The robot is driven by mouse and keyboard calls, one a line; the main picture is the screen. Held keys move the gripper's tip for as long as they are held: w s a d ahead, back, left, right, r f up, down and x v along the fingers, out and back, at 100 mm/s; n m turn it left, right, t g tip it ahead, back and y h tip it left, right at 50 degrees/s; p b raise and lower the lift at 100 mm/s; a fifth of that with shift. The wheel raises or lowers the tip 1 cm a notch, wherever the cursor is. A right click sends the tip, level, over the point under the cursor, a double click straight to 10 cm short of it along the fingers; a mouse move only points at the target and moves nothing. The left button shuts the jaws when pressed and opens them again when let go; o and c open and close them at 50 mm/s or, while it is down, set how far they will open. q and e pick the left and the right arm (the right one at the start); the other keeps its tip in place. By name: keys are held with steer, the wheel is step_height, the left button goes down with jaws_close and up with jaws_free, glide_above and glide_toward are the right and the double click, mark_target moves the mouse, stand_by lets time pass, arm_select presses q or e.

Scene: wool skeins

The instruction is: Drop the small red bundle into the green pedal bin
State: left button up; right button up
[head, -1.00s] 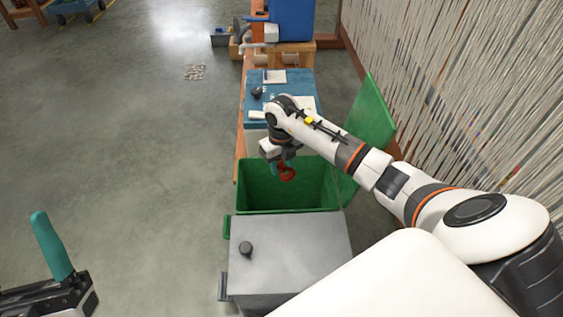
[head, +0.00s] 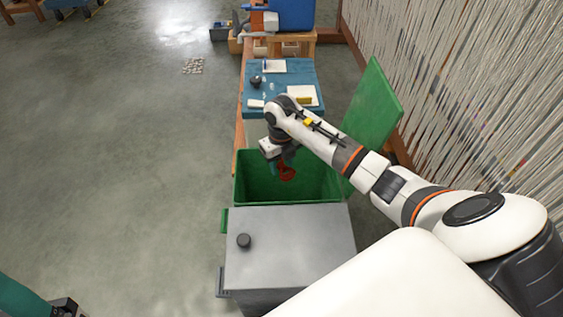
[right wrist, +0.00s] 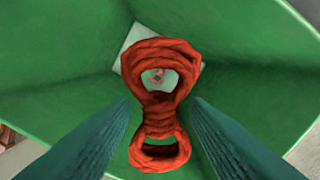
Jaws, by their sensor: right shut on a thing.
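The small red bundle (head: 287,174) is a skein pinched at its waist, with a loop at each end. My right gripper (head: 280,166) is shut on it and holds it over the open mouth of the green pedal bin (head: 243,183). In the right wrist view the bundle (right wrist: 160,118) sits between my two teal fingers (right wrist: 162,130), with green bin walls (right wrist: 60,85) around it. The bin's lid (head: 375,105) stands open at the right. My left gripper (head: 25,298) is partly cut off at the lower left corner; its opening is not clear.
A grey box with a black knob (head: 295,235) stands directly in front of the bin. A blue-topped table (head: 285,77) with small items is behind it. A wall of hanging yarn (head: 470,90) lines the right. The floor at left (head: 120,160) is clear.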

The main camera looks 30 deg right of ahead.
steer(key=o, duration=1)
steer(key=shift+o, duration=0.2)
